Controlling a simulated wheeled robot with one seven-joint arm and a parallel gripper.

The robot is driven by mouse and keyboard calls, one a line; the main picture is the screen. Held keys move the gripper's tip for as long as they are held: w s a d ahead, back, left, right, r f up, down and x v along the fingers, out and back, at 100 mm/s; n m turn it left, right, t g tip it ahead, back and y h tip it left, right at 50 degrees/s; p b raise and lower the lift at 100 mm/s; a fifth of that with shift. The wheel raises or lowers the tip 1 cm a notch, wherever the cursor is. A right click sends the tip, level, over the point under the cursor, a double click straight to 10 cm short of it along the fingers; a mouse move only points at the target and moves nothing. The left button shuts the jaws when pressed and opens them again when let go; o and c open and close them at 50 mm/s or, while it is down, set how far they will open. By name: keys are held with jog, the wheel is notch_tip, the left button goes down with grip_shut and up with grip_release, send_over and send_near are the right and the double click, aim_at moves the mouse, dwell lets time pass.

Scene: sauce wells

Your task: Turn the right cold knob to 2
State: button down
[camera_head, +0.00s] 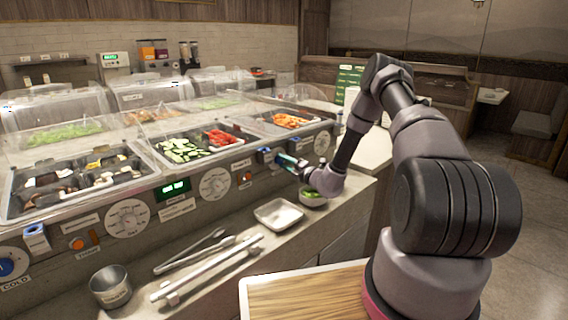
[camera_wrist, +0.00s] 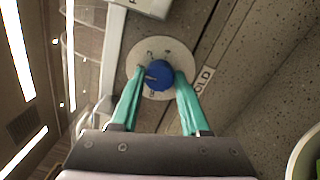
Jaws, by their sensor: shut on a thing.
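The right cold knob (camera_wrist: 159,75) is a round blue knob on a pale dial plate (camera_wrist: 136,58) in the wrist view. A pale pointer mark shows on its left side, and the small marks around it are too blurred to read. A sign ending in "OLD" (camera_wrist: 204,80) is beside the dial. My gripper (camera_wrist: 160,78) has its two teal fingers on either side of the knob, shut on it. In the head view my gripper (camera_head: 283,159) reaches the counter's front panel at its far right part and hides most of this knob.
A white tray (camera_head: 278,214) and a small bowl with green food (camera_head: 312,197) stand on the ledge below my gripper. Tongs (camera_head: 195,252), a rail (camera_head: 207,268) and a metal cup (camera_head: 111,287) are further left. Clear covers (camera_head: 75,130) overhang the food wells.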

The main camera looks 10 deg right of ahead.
jog(key=shift+s+f, duration=0.1)
jog(key=shift+f, duration=0.05)
dwell(0.4)
jog(key=shift+c, duration=1.9)
grip_release()
jog(key=v, duration=1)
jog(key=shift+s+d, duration=0.2)
jog(key=shift+s, duration=0.15)
